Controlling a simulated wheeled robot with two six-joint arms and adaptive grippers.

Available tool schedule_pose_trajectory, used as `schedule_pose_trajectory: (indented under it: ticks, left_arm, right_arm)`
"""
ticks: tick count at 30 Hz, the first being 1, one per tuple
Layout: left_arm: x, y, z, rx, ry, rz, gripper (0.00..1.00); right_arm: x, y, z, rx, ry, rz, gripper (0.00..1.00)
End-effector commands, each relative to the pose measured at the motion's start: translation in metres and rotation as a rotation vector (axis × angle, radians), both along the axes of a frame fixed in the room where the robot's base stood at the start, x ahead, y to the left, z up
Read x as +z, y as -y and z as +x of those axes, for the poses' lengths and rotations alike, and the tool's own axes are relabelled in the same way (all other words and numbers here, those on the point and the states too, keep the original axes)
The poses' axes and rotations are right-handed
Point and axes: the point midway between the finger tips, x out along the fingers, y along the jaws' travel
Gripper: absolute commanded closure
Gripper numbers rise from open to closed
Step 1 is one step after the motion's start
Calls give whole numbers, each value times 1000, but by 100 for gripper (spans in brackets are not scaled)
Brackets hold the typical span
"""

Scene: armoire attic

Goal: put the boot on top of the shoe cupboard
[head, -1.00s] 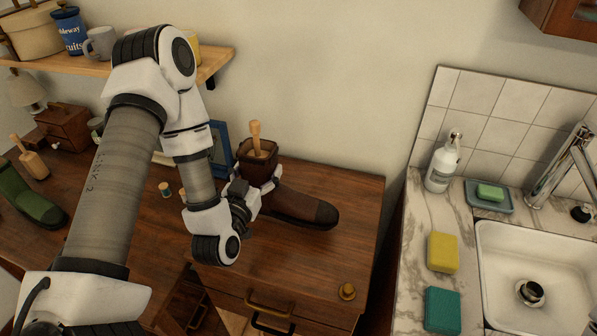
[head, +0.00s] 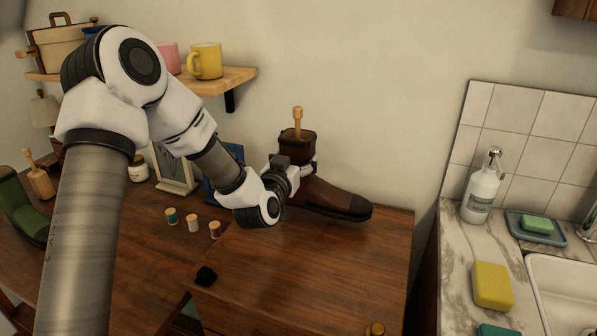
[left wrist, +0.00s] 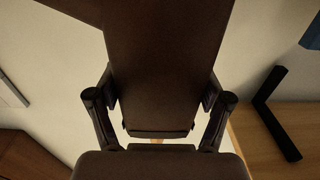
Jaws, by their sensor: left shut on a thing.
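The dark brown boot (head: 325,193) is upright with its toe to the right; a wooden handle (head: 297,118) sticks out of its shaft. My left gripper (head: 298,170) is shut on the boot's shaft. In the left wrist view, the shaft (left wrist: 165,60) fills the middle between the two fingers (left wrist: 158,105). The boot shows over the back edge of the wooden cupboard top (head: 320,265), which seems to be the shoe cupboard. It looks raised, but its sole is partly hidden and I cannot tell the gap. My right gripper is not in view.
Several thread spools (head: 193,223), picture frames (head: 172,170) and a green boot (head: 25,212) stand to the left. A mug shelf (head: 240,80) is above. A brass knob (head: 375,329) and a black item (head: 206,276) are near the cupboard's edges. Its middle is clear.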

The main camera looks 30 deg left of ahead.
Motion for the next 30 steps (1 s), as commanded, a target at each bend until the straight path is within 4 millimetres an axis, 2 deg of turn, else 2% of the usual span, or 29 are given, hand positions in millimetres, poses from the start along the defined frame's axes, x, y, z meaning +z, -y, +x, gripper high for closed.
schedule_pose_trajectory:
  ticks: [4, 10, 20, 21, 22, 23, 30]
  left_arm:
    - [-5, -4, 13, 0, 1, 0, 91]
    - [-36, -4, 13, 0, -1, 1, 91]
    - [-40, -4, 13, 0, 2, 0, 91]
    - [-41, -3, 12, 0, -1, 0, 18]
    - [-40, -3, 12, 0, -1, 0, 7]
    - [-40, -3, 12, 0, -1, 0, 0]
    - [-40, -3, 12, 0, -1, 0, 0]
  right_arm:
    - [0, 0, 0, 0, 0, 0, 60]
    - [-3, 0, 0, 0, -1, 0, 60]
    - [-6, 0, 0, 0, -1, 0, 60]
    - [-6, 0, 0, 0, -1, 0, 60]
    - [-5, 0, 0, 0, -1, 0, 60]
    - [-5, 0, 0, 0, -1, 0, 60]
    - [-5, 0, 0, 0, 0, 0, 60]
